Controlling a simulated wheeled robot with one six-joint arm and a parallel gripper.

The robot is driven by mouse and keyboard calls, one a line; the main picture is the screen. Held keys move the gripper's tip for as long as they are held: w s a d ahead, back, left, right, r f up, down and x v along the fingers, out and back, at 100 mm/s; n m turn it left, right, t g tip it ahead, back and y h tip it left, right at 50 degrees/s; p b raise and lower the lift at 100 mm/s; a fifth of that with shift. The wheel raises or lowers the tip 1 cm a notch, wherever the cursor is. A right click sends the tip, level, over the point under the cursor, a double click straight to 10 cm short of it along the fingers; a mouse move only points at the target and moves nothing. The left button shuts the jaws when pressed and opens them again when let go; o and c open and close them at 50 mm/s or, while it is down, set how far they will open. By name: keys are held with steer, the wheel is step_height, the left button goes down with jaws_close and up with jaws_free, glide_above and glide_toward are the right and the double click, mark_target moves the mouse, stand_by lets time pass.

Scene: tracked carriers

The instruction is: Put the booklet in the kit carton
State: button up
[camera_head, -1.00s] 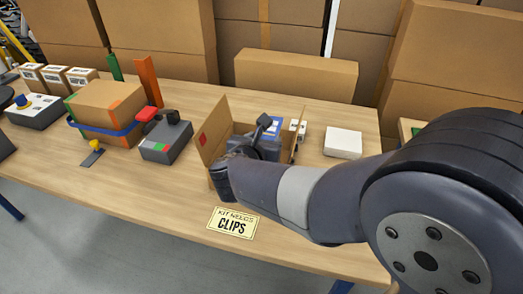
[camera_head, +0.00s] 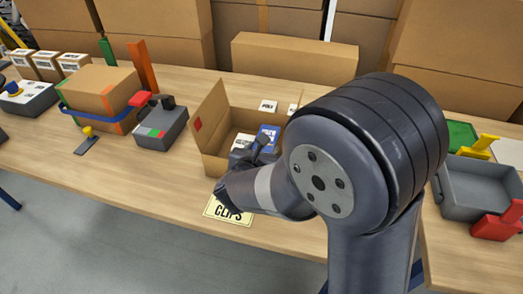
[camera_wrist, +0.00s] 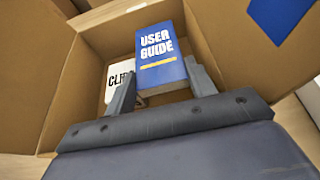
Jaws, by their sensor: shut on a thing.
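The kit carton (camera_head: 212,118) stands open on the table, its flaps up. My gripper (camera_head: 262,148) is over its opening, partly hidden by my arm. The wrist view shows my gripper (camera_wrist: 161,84) shut on the blue booklet (camera_wrist: 160,60), marked USER GUIDE, with one finger at each side. In the head view the booklet (camera_head: 268,133) shows within the carton's outline. I cannot tell whether it touches the carton floor. A white box marked CLI... (camera_wrist: 118,78) lies in the carton, left of the booklet and partly behind the left finger.
A yellow card (camera_head: 228,216) lies before the carton, partly covered by my arm. A grey device (camera_head: 160,130) and a strapped brown box (camera_head: 100,88) stand to the left. A grey tray (camera_head: 480,187) with a red clamp (camera_head: 497,222) is at right. Stacked cartons (camera_head: 295,62) close off the back.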

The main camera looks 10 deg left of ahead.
steer(key=shift+f+b, duration=0.65)
steer(key=shift+b, duration=0.4)
steer(key=o, duration=0.7)
steer(key=shift+s+f, duration=0.1)
steer(key=shift+r+p, duration=0.4)
steer(key=shift+p, duration=0.35)
steer(key=v, duration=1.2)
steer(key=shift+r+p, duration=0.35)
steer(key=shift+p, duration=0.05)
